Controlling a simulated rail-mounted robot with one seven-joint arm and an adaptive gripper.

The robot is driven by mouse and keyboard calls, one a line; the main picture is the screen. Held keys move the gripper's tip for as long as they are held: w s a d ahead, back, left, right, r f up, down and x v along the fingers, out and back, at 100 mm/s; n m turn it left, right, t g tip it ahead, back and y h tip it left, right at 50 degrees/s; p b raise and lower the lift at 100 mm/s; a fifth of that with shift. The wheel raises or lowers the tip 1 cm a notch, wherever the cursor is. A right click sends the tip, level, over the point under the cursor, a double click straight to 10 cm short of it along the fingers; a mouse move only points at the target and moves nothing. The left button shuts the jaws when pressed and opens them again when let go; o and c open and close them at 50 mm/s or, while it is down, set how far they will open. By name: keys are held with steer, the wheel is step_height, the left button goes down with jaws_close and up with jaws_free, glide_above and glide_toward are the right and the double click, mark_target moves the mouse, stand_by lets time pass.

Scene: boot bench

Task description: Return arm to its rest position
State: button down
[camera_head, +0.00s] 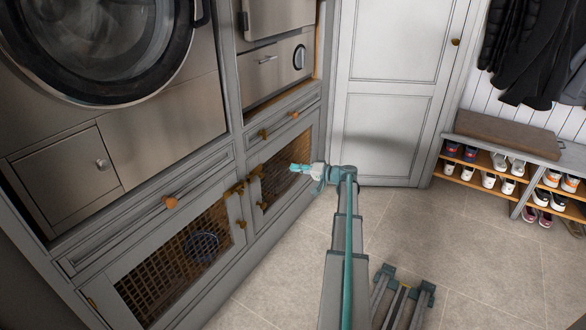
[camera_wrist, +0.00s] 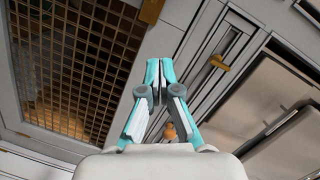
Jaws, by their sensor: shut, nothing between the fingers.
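My gripper (camera_head: 300,168) is at the end of my outstretched arm, in front of the lower cabinets in the head view. In the wrist view, my gripper (camera_wrist: 159,66) has its two teal fingers together at the tips, with nothing between them. Behind the fingers in the wrist view are a mesh cabinet door (camera_wrist: 70,60), a drawer front with a brass handle (camera_wrist: 219,63), and a round orange knob (camera_wrist: 169,131). Whether the fingers touch the cabinet cannot be told.
A washing machine (camera_head: 160,115) stands above the cabinets at left. A mesh door (camera_head: 165,265) covers a dark blue bowl-like object (camera_head: 203,246). A shoe bench (camera_head: 500,160) with several shoes stands at right under hanging coats (camera_head: 530,50). The tiled floor (camera_head: 470,245) is open.

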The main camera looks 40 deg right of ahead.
stand_by(0.4)
steer(key=s+a+f+g, duration=0.5)
steer(key=s+a+f, duration=0.35)
steer(key=a, duration=0.25)
steer(key=s+a+f+g, duration=0.5)
steer(key=s+a+f, duration=0.2)
steer(key=a+f, duration=0.4)
steer(key=s+a+f+g, duration=0.5)
steer(key=s+a+f, duration=0.3)
steer(key=a, duration=0.4)
steer(key=s+a+f+n+g+h, duration=0.2)
steer(key=s+a+n+g, duration=0.3)
steer(key=s, duration=0.6)
steer(key=s+a+f+g+h, duration=0.2)
steer(key=s+a, duration=0.6)
steer(key=s, duration=0.3)
steer(key=s+a+f+n+g+h, duration=0.2)
steer(key=s+a+n+g+h, duration=0.3)
steer(key=s, duration=0.6)
steer(key=w+r+m+t+y+p, duration=0.1)
steer(key=w+r+t+p, duration=0.1)
steer(key=r+p, duration=0.6)
steer(key=w+a+r+m+t+y+p, duration=0.1)
steer(key=w+r+t+p, duration=0.1)
steer(key=r+p, duration=0.6)
steer(key=shift+w+a+r+t+p, duration=0.35)
steer(key=shift+w+p, duration=0.2)
steer(key=shift+p, duration=1.75)
steer(key=shift+d, duration=0.1)
